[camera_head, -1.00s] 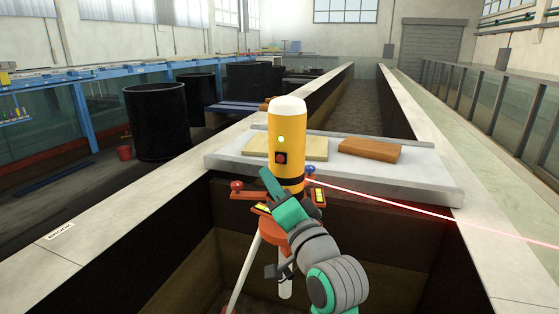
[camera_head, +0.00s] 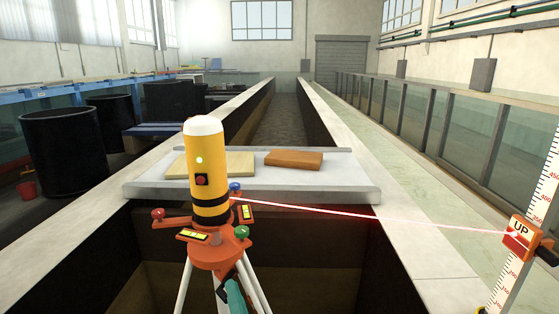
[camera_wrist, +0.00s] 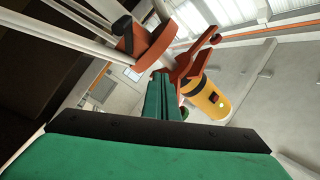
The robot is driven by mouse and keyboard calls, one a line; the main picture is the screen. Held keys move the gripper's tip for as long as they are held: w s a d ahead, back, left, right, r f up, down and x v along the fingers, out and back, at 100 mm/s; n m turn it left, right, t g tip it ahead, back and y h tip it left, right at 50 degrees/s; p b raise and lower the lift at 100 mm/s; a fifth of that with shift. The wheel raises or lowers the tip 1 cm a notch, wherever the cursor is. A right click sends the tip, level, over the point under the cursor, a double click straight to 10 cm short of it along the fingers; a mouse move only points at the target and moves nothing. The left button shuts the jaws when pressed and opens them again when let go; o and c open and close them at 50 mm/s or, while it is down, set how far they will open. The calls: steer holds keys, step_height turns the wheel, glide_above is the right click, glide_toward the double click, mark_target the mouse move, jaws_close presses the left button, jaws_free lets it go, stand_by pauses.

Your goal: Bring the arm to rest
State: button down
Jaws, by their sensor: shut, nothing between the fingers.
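My gripper (camera_wrist: 160,98) shows its green fingers together in the wrist view, with nothing between them. In the head view, part of my gripper (camera_head: 234,292) shows at the bottom edge, low by the tripod legs below the laser level; the rest of the arm is out of frame. The yellow laser level (camera_head: 209,170) has a white dome, a lit green lamp and a red button. It stands on an orange tripod head (camera_head: 215,254) with coloured knobs and yellow vials. In the wrist view, the laser level (camera_wrist: 207,101) appears tilted beyond my fingertips.
A red beam runs right from the laser level to an orange detector marked UP (camera_head: 521,238) on a graduated staff (camera_head: 542,200). A pale slab (camera_head: 340,190) bears a wooden board (camera_head: 232,164) and a brick (camera_head: 294,158). The tripod legs (camera_head: 257,285) stand close to my gripper.

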steer(key=s+d+f+n+h, duration=0.1)
steer(key=s+d+f+h, duration=0.25)
steer(key=s+f, duration=0.6)
steer(key=s+d+f+h, duration=0.3)
steer(key=s+d+f, duration=0.2)
steer(key=s+f, duration=0.5)
steer(key=s+d+f+n+g, duration=0.1)
steer(key=s+n, duration=0.1)
steer(key=s, duration=0.8)
steer(key=s+d+f+n+g+h, duration=0.1)
steer(key=s+f+n, duration=0.1)
steer(key=s, duration=0.8)
steer(key=shift+s+d+n, duration=0.2)
steer(key=shift+s+n, duration=0.2)
steer(key=shift+n, duration=0.3)
steer(key=shift+d+f, duration=0.1)
